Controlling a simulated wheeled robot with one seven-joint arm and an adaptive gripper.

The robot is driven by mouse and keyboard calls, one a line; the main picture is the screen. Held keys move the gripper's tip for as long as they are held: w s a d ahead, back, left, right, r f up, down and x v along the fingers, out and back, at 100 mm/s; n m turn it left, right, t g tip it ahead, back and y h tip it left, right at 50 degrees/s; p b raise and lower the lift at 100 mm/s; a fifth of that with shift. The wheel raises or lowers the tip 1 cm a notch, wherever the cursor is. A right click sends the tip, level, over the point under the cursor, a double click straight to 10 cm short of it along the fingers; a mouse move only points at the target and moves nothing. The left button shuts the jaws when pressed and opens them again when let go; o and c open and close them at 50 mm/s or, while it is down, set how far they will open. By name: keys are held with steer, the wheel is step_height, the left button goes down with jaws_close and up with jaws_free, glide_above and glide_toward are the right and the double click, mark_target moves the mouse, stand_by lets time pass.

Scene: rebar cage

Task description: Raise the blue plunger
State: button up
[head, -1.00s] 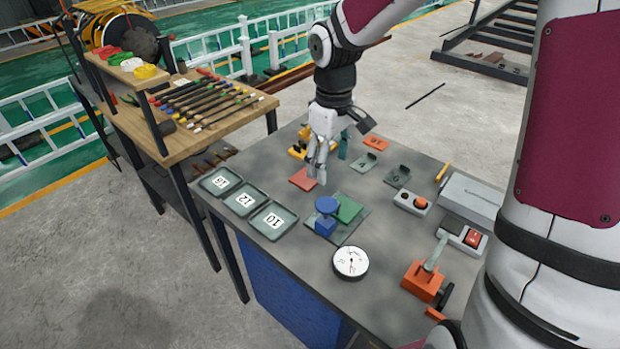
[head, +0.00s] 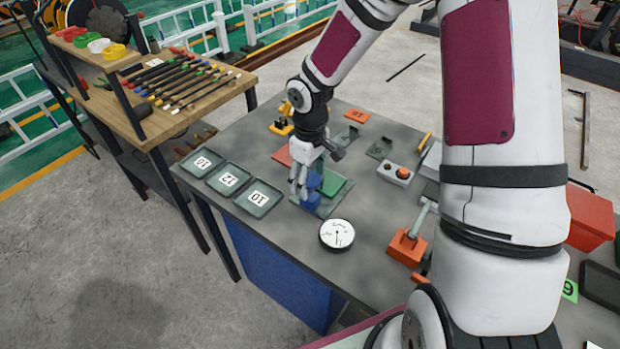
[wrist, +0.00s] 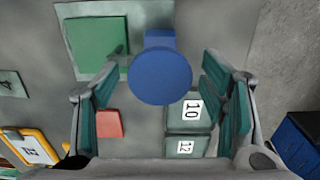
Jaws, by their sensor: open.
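The blue plunger (wrist: 160,76) has a round blue cap that shows between my gripper's fingers in the wrist view. In the head view the plunger (head: 315,181) is partly hidden by my gripper (head: 303,192). Its blue block base (head: 310,201) sits on a grey-green plate beside a green block (head: 333,185). My gripper (wrist: 163,108) is open, with one teal-padded finger on each side of the cap. The fingers appear apart from the cap in the wrist view.
Numbered trays (head: 265,198) line the table's left edge. A round dial gauge (head: 337,233) lies in front of the plunger. An orange lever block (head: 405,247) and a button box (head: 395,173) stand to the right. A red plate (head: 283,156) lies behind.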

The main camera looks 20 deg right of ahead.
steer(key=shift+f, duration=0.3)
jaws_close()
steer(key=shift+r+p, duration=0.6)
steer(key=shift+r, duration=0.6)
steer(key=shift+w, duration=0.1)
jaws_free()
step_height(320, 180, up, 12)
